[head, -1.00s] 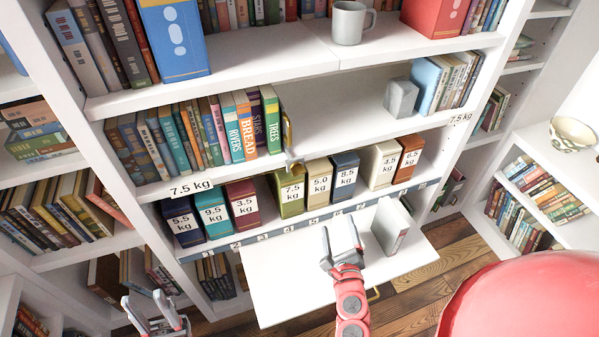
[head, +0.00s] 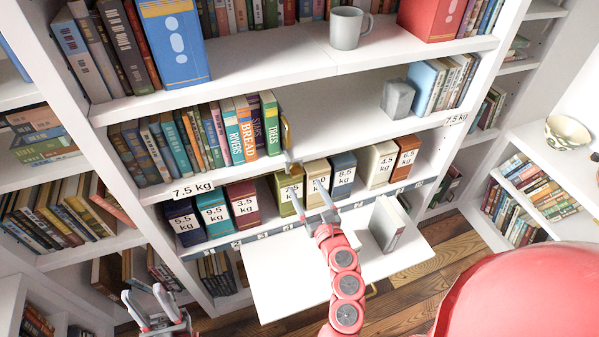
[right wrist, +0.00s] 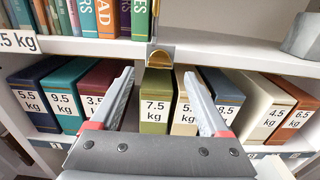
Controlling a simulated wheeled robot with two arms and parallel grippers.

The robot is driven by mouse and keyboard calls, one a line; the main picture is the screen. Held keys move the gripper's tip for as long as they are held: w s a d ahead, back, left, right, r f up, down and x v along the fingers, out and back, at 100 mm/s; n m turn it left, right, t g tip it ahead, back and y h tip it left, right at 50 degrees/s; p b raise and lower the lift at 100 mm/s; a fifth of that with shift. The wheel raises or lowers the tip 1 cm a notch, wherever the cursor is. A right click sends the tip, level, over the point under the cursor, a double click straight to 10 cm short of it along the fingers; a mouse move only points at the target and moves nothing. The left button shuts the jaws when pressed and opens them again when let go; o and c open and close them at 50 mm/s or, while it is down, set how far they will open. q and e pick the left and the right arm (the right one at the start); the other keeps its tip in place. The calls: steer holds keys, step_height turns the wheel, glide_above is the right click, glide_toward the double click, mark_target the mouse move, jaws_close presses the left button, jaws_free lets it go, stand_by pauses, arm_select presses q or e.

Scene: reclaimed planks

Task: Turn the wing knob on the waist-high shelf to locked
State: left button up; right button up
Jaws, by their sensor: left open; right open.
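A small brass and grey metal fitting (head: 290,161), which looks like the wing knob, sits on the front edge of the middle shelf (head: 365,142). In the right wrist view the fitting (right wrist: 160,56) shows a rounded brass piece on a grey plate, just beyond and between the fingertips. I cannot read any locked mark. My right gripper (head: 308,197) is open and empty, below and in front of the fitting, before the 7.5 kg box (right wrist: 156,98). My left gripper (head: 143,298) is open and empty at the lower left, far from the shelf.
Weight-labelled boxes (head: 212,212) stand in a row on the shelf below. Books, including a green TREES book (head: 271,124), fill the left of the middle shelf. A white pull-out board (head: 275,272) lies under my right arm with a pale upright block (head: 388,226) on it.

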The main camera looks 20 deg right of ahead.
mark_target(299, 175)
steer(key=w+p, duration=0.1)
steer(key=w, duration=0.5)
steer(key=shift+a, duration=0.15)
jaws_close()
